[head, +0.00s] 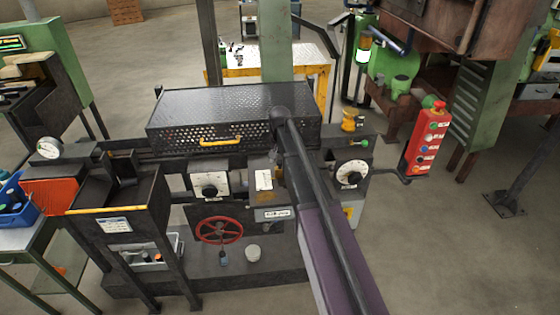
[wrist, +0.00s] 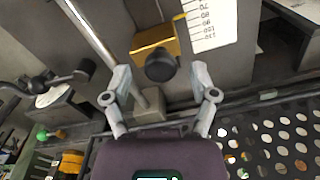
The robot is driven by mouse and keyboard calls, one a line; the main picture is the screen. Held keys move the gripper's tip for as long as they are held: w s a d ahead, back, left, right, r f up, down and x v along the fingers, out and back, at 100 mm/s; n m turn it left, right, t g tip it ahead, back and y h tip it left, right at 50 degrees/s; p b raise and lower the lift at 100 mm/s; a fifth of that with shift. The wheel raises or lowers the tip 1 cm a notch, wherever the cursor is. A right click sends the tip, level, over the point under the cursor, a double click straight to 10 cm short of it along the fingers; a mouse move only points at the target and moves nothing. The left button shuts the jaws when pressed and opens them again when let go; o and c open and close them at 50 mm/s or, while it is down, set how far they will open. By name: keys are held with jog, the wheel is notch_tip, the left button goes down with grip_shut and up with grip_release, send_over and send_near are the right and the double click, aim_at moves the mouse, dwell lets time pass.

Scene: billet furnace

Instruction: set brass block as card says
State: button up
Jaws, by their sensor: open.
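The brass block (wrist: 152,40) shows in the wrist view, a yellow piece with a round black knob (wrist: 160,65) on its near side. It sits beside a white numbered scale (wrist: 211,24) and a slanting metal rod (wrist: 90,32). My gripper (wrist: 160,73) is open, with one finger on each side of the knob; I cannot tell whether either touches it. In the head view my arm covers the block and the gripper. A small white plate (head: 264,180) shows left of my arm there; its writing is too small to read, and I cannot identify the card.
A perforated black cover (head: 235,118) lies behind the work spot and also borders the wrist view (wrist: 275,140). Dials (head: 209,185) (head: 351,174) flank the arm. A red handwheel (head: 219,230) is below left. A red button box (head: 426,140) stands right.

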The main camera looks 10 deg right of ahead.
grip_shut()
jog(key=shift+w+d, duration=0.15)
jog(key=shift+w, duration=1.45)
jog(key=shift+s, duration=0.1)
grip_release()
